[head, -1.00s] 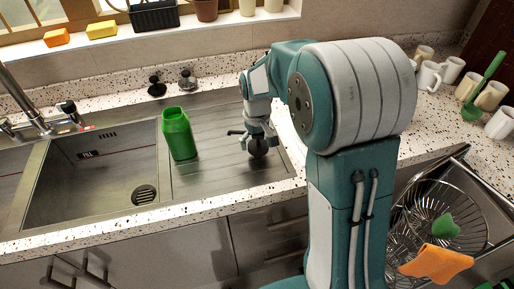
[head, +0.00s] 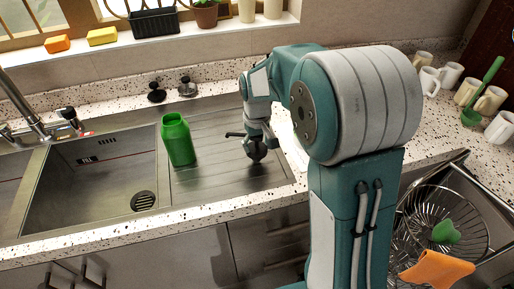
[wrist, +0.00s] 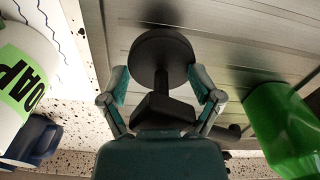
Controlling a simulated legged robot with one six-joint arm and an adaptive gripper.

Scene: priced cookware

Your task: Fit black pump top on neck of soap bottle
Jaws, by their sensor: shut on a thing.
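My gripper (head: 255,140) hangs over the ribbed drainboard. It is shut on the black pump top (head: 257,153), whose side spout points left in the head view. In the wrist view the pump top (wrist: 163,53) sits between the fingers, with a round black disc at its far end. A green bottle (head: 178,142) with an open neck stands upright on the drainboard, left of my gripper and apart from it. The green bottle (wrist: 283,128) is at the right in the wrist view. A white container with a green SOAP label (wrist: 22,80) is at the left there.
The sink basin (head: 100,185) lies left of the drainboard. Two small dark stoppers (head: 157,92) stand on the counter behind. Several mugs (head: 467,92) and a wire dish rack (head: 440,215) are at the right. The drainboard between bottle and gripper is clear.

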